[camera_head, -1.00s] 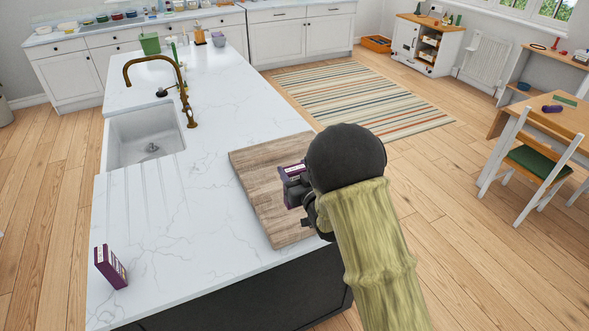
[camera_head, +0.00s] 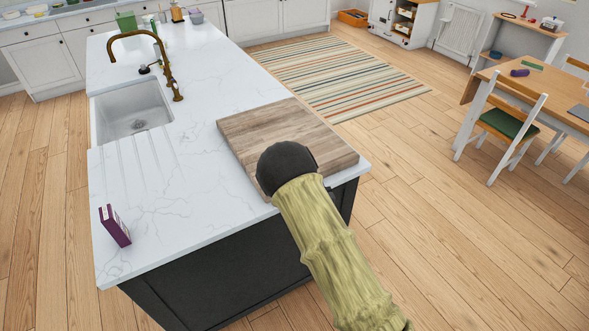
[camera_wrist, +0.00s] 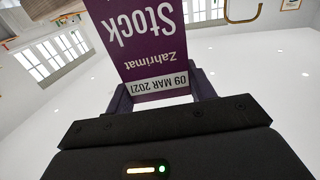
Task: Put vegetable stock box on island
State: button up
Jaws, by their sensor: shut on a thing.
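The vegetable stock box (camera_wrist: 150,40) is purple with upside-down "Stock" lettering and a white date label in the wrist view. My gripper (camera_wrist: 160,88) is shut on it, one dark finger at each side. In the head view, my rounded black wrist and green-sleeved arm hide the gripper and the held box. The wrist is over the near edge of a wooden board on the island (camera_head: 190,225), which has a white marble top and dark sides. I cannot tell whether the held box touches anything.
A second purple box (camera_head: 115,226) stands on the island's near left corner. The wooden board (camera_head: 290,135) lies at the right edge. A sink (camera_head: 132,108) with a brass tap (camera_head: 168,70) is farther back. Bare marble lies between the second box and the board.

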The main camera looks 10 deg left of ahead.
jog(key=s+d+f+m+h, duration=0.2)
jog(key=s+d+f+h, duration=0.1)
jog(key=d, duration=0.7)
jog(key=s+d+f+m+t+h, duration=0.1)
jog(key=s+d+f+m+h, duration=0.1)
jog(key=d+f, duration=0.5)
jog(key=s+d+h, duration=0.1)
jog(key=s+d, duration=0.1)
jog(key=d, duration=0.1)
jog(key=shift+s, duration=0.35)
jog(key=shift+w+d, duration=0.1)
